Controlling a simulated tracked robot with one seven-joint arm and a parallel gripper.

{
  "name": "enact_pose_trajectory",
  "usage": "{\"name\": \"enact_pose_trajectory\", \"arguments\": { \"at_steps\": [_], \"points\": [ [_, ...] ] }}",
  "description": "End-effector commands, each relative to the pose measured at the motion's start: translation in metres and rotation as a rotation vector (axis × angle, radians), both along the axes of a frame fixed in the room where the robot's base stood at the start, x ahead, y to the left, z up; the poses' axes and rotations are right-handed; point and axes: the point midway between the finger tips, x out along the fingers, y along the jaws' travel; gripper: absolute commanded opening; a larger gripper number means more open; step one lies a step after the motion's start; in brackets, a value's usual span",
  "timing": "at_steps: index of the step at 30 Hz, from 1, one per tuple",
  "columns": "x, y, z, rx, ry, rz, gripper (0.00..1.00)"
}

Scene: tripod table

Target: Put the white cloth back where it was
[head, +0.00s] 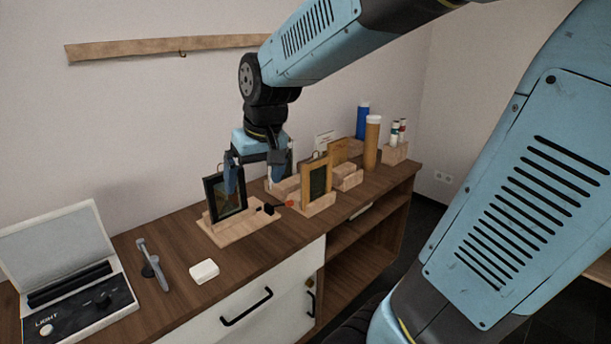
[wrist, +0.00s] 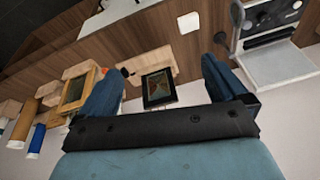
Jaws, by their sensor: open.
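A small white pad with rounded corners, which looks like the folded white cloth (head: 204,271), lies flat on the wooden counter top near its front edge. It also shows near the top of the wrist view (wrist: 188,22). My gripper (head: 254,180) is open, with its fingers pointing down over the back of the counter, well away from the cloth. In the wrist view my gripper's fingers (wrist: 160,70) are spread wide, and a black-framed dark panel (wrist: 158,88) shows between them. I cannot tell whether a finger touches the panel.
The black-framed panel (head: 228,197) stands on a wooden base. A wood-framed panel (head: 317,180), wooden blocks and tall tubes (head: 372,142) stand to the right. An open light box (head: 72,285) and a grey tool (head: 152,264) are left of the cloth. A wooden rail (head: 165,46) is on the wall.

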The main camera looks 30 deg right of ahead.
Motion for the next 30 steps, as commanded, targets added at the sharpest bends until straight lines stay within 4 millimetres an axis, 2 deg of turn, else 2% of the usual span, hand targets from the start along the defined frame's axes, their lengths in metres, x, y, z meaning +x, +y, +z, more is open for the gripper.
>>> {"name": "enact_pose_trajectory", "arguments": {
  "at_steps": [1,6,12,15,21,30],
  "points": [
    [-0.012,-0.008,0.009,0.000,-0.024,-0.014,0.99],
    [-0.051,-0.026,0.027,-0.013,-0.088,-0.054,0.99],
    [-0.093,-0.042,0.039,-0.040,-0.156,-0.100,0.99],
    [-0.108,-0.046,0.041,-0.054,-0.177,-0.116,0.99],
    [-0.120,-0.054,0.043,-0.066,-0.197,-0.132,0.99],
    [-0.121,-0.054,0.043,-0.066,-0.197,-0.132,0.99]
  ]
}}
